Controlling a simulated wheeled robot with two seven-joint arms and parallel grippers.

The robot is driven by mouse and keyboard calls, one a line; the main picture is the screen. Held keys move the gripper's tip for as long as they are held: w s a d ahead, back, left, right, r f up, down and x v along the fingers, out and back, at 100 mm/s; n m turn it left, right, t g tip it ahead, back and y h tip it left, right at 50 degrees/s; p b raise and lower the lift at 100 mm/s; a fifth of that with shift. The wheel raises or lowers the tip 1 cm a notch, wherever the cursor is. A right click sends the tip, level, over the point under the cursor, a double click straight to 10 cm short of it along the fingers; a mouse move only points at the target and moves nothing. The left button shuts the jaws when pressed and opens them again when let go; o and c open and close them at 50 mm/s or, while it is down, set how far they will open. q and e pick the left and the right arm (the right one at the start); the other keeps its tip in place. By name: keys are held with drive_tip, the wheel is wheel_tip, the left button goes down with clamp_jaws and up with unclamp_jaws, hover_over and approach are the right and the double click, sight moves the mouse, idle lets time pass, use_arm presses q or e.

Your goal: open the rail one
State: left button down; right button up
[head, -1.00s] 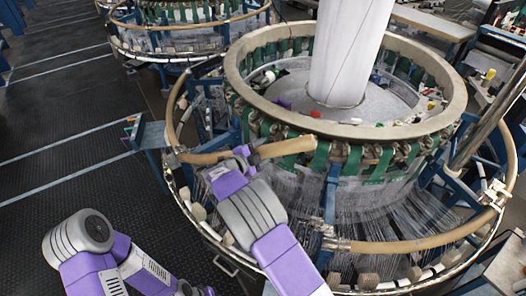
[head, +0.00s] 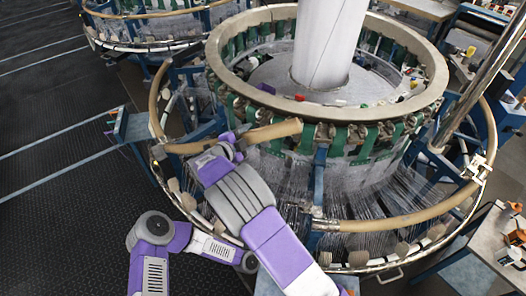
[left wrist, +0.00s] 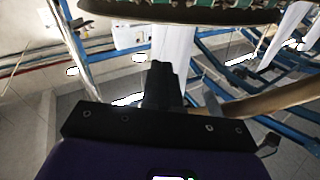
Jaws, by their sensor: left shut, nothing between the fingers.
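The tan rail ring runs around the near loom. Its swinging section, rail one (head: 270,132), reaches inward from the left joint (head: 158,151). Its free end lies over the green-strapped ring, apart from the fixed rail (head: 400,220), so a gap shows at the front left. My left gripper (head: 229,142) is beside the middle of this section, shut and empty; whether it touches cannot be told. In the left wrist view the dark shut fingers (left wrist: 160,82) point forward, with the tan rail (left wrist: 275,101) to their right. My right gripper is not in view.
The loom's pale rim (head: 214,58) and white central column (head: 327,45) stand behind the gripper. Fine threads hang below the rim. A small blue stand (head: 133,128) is at the left. Dark floor (head: 60,200) is clear at the far left. A worktable (head: 500,245) stands at the right.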

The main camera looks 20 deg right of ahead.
use_arm(q)
wheel_tip(320, 180, up, 9)
drive_tip(key=s+a+n+t+y, duration=0.1)
drive_tip(key=n+t+y, duration=0.5)
drive_tip(key=t+y, duration=0.5)
drive_tip(key=x, duration=1.3)
drive_tip(key=shift+w+r, duration=0.2)
drive_tip(key=shift+r, duration=0.15)
